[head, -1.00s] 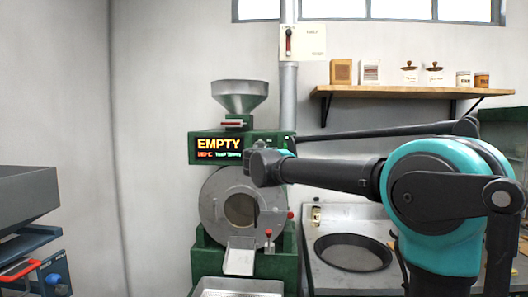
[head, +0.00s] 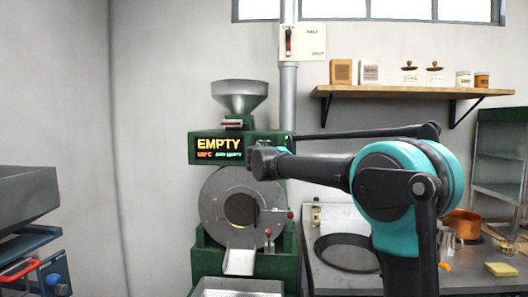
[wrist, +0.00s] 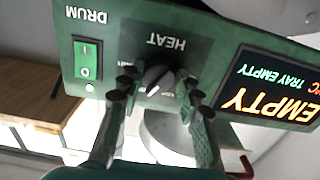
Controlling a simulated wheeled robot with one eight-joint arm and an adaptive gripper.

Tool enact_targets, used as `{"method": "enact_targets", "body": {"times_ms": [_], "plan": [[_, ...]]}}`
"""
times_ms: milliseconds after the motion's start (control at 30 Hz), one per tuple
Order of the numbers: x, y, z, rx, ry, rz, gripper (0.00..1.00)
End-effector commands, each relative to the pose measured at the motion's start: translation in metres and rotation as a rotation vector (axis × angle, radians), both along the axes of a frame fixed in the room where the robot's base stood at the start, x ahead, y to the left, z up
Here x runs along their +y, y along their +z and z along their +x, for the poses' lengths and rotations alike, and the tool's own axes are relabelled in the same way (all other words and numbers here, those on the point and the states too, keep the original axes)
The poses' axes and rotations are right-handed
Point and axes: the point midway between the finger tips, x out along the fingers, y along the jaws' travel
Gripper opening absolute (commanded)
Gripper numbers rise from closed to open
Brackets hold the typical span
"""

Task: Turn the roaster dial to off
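The green roaster (head: 210,262) stands against the wall in the head view, its display reading EMPTY. My gripper (wrist: 156,95) is open, with one finger on each side of the dial and gaps between. I cannot tell whether it touches the knob or which label the dial points to. In the head view my gripper (head: 262,164) hides the dial.
A green DRUM rocker switch (wrist: 87,58) sits beside the dial. The hopper (head: 240,96) is above the roaster. A dark round pan (head: 345,255) lies on the metal counter to the right. A shelf (head: 410,90) with jars is on the wall.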

Motion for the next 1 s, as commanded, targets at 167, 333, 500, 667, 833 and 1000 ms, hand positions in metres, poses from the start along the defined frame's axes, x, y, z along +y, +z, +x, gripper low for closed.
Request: {"method": "enact_targets", "body": {"times_ms": [167,333,500,667,833,1000], "plan": [[-0.0002,0.0,-0.0001,0.0,-0.001,0.0,0.07],[-0.0003,0.0,-0.0002,0.0,-0.001,-0.006,0.05],[-0.0004,0.0,-0.0002,0.0,-0.001,-0.046,0.05],[-0.0006,0.0,-0.0002,0.0,-0.001,-0.131,0.05],[-0.001,0.0,-0.0002,0.0,-0.001,-0.27,0.05],[-0.0013,0.0002,-0.0002,0.0,-0.001,-0.431,0.05]]}}
